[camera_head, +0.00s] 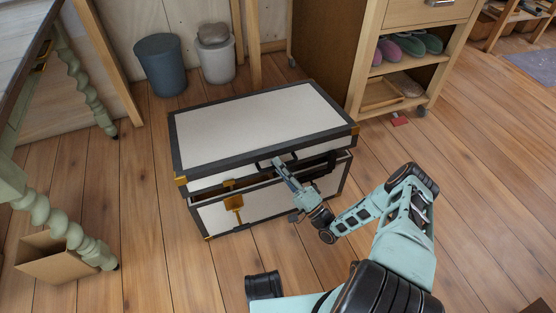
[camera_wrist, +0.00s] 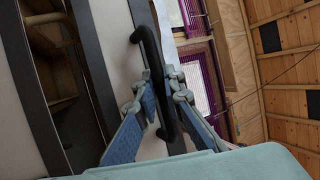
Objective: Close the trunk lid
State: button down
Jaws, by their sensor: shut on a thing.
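The trunk (camera_head: 222,217) is white with dark edging and brass corners, and stands on the wooden floor. Its lid (camera_head: 262,122) is nearly down, with a dark gap between lid and body along the front. A brass latch (camera_head: 233,198) hangs at the front left. My gripper (camera_head: 279,163) is at the lid's front edge. In the wrist view my gripper (camera_wrist: 162,105) has its fingers on both sides of a black bar handle (camera_wrist: 148,42) on the lid, shut on it. The trunk's inside shows only as a dark strip.
A wooden shelf unit (camera_head: 391,78) with shoes stands just behind the trunk at right. A blue-grey bin (camera_head: 160,65) and a pale bin (camera_head: 217,62) stand behind. A table with turned green legs (camera_head: 45,218) and an open cardboard box (camera_head: 62,259) are at left.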

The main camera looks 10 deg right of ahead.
jog(key=shift+f, duration=0.25)
jog(key=c, duration=2.3)
grip_release()
jog(key=shift+d, duration=0.1)
jog(key=v, duration=0.7)
jog(key=shift+s+d+f, duration=0.1)
jog(key=shift+s+f, duration=0.05)
